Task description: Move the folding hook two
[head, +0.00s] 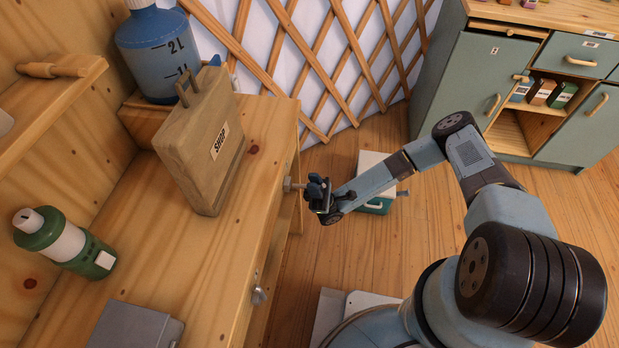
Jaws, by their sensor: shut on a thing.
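Two metal folding hooks sit on the front edge of the wooden counter. The far folding hook (291,185) sticks out from the edge towards my gripper. The near folding hook (259,291) is lower in the picture, and nothing touches it. I cannot read which one is numbered two. My gripper (314,190) is at the outer end of the far hook, in front of the counter edge, and is shut on it. The dark fingers hide the hook's tip.
On the counter (215,265) stand a wooden case marked SHOP (200,140), a green bottle (65,243) and a grey box (135,326). A blue jug (160,50) stands behind. A green and white box (374,180) is on the floor beyond my gripper. Cabinets (470,85) stand at the right.

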